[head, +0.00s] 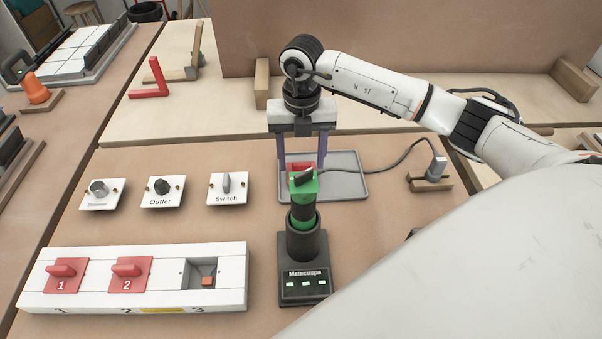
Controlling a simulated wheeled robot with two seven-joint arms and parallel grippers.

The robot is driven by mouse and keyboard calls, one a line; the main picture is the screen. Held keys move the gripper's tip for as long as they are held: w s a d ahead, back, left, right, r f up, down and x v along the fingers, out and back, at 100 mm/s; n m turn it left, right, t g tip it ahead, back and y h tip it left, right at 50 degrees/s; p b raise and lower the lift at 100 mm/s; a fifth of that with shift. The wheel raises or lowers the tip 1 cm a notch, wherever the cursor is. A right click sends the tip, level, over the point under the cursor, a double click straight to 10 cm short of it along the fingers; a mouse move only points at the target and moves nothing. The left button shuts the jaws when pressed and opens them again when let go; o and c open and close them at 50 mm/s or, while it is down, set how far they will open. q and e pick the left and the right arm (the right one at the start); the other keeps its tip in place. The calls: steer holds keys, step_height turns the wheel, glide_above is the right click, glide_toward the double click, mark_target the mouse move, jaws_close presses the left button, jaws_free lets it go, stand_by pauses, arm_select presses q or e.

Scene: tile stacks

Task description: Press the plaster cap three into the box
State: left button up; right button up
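The long white box (100,300) lies at the front left. Red cap 1 (62,272) and red cap 2 (127,270) sit in it. Its slot three (203,271) is open, with a small orange piece inside. A red piece (294,166), likely cap three, shows in the grey tray (348,180), partly hidden behind the green-topped tool; its number is not visible. My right gripper (302,162) is open, pointing down over the tray, its fingers apart on either side of the red piece. I cannot tell whether they touch it. My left gripper is out of view.
The green-topped tool (303,213) stands upright in a black holder (304,270) just in front of the tray. A cable runs to a grey plug (437,166) at right. White plates, including one marked Switch (228,188), lie behind the box.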

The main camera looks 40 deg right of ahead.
mark_target(302, 163)
steer(key=c, duration=1.2)
steer(key=shift+r+p, duration=1)
steer(key=shift+r, duration=0.25)
steer(key=shift+r+p, duration=0.35)
steer(key=shift+r, duration=0.9)
